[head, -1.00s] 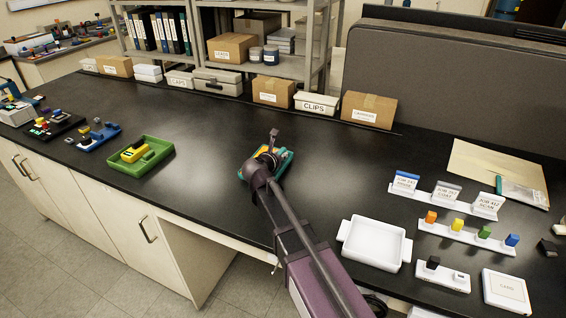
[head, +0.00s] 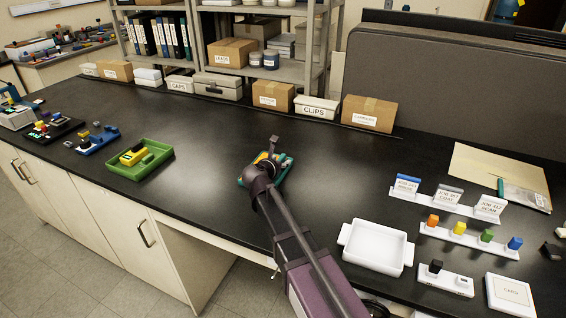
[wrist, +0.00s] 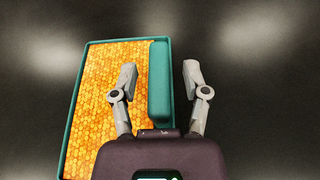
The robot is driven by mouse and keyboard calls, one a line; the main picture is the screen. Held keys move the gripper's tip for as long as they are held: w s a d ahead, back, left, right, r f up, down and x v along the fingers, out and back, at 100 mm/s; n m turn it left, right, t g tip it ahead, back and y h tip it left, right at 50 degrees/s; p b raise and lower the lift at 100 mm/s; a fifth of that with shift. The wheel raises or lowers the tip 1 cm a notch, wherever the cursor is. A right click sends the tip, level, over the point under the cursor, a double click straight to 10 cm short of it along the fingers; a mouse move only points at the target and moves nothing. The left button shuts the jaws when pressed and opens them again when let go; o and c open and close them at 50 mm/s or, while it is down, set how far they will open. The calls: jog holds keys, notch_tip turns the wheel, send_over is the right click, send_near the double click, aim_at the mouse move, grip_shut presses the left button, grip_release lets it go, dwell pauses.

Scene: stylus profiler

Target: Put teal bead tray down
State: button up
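The teal bead tray (wrist: 76,110) has a teal rim, a bed of orange beads (wrist: 103,75) and a raised teal bar (wrist: 160,85) along its right side in the wrist view. In the head view the tray (head: 284,170) is at the middle of the black counter, partly hidden by my arm, and looks to be resting on it. My gripper (wrist: 160,75) is open, with one finger on each side of the bar and a gap on both sides. The left finger is over the beads, the right finger outside the tray. The gripper also shows in the head view (head: 270,158).
A green tray (head: 152,165) with a yellow piece stands to the left. An empty white tray (head: 375,248) is at the right front, near label stands (head: 440,198) and a row of coloured blocks (head: 468,238). Boxes line the back. The counter around the teal tray is clear.

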jog(key=shift+r, duration=0.15)
jog(key=shift+s+r, duration=0.1)
jog(key=shift+s, duration=0.1)
jog(key=p+v, duration=0.4)
jog(key=v, duration=0.7)
jog(key=shift+s+a, duration=0.15)
jog(key=shift+s, duration=0.1)
dwell(0.4)
jog(key=shift+s, duration=0.1)
